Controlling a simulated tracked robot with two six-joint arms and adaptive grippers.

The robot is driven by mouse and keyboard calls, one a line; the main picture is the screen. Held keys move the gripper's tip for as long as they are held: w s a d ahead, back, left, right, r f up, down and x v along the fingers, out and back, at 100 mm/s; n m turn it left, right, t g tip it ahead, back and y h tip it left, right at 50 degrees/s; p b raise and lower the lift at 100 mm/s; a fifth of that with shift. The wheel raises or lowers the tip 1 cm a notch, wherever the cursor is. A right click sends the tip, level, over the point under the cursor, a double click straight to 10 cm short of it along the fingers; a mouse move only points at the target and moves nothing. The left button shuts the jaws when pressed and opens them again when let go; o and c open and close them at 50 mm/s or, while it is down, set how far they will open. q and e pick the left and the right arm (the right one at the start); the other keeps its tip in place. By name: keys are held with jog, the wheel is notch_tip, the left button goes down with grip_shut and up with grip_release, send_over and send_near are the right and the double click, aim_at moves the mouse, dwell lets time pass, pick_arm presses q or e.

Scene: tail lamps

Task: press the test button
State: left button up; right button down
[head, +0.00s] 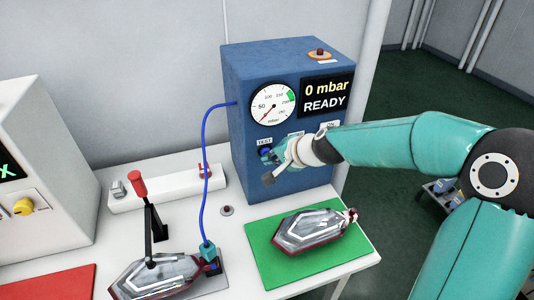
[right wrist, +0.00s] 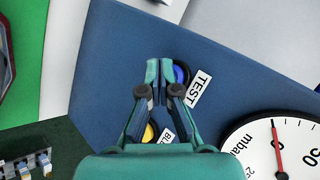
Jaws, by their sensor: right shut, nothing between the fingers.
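The blue test button (right wrist: 181,74) sits beside the TEST label on the blue tester box (head: 240,75). In the right wrist view it is partly hidden behind a fingertip of my right gripper (right wrist: 165,70). My right gripper is shut and empty, its tips right at the button; I cannot tell whether they touch it. In the head view the right gripper (head: 270,158) is in front of the box, just below the TEST label. The display (head: 326,95) reads 0 mbar READY, and the gauge (head: 271,106) needle is at its low end. My left gripper is not in view.
A yellow button (right wrist: 150,132) is partly hidden near the gripper. One tail lamp (head: 155,278) lies under a red-handled clamp (head: 138,185), with a blue hose (head: 204,165) beside it. Another lamp (head: 313,231) lies on a green mat (head: 265,262). A red mat (head: 50,285) is front left.

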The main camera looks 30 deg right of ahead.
jog(key=shift+w+d, duration=0.1)
jog(key=shift+w, duration=0.15)
jog(key=shift+s, duration=0.15)
dwell(0.4)
jog(key=shift+s+a, duration=0.25)
jog(key=shift+s, duration=0.5)
jog(key=s, duration=0.2)
jog(key=s+a+b, duration=0.1)
jog(key=s, duration=0.2)
jog(key=shift+b, duration=0.3)
jog(key=shift+w, duration=0.1)
dwell(0.4)
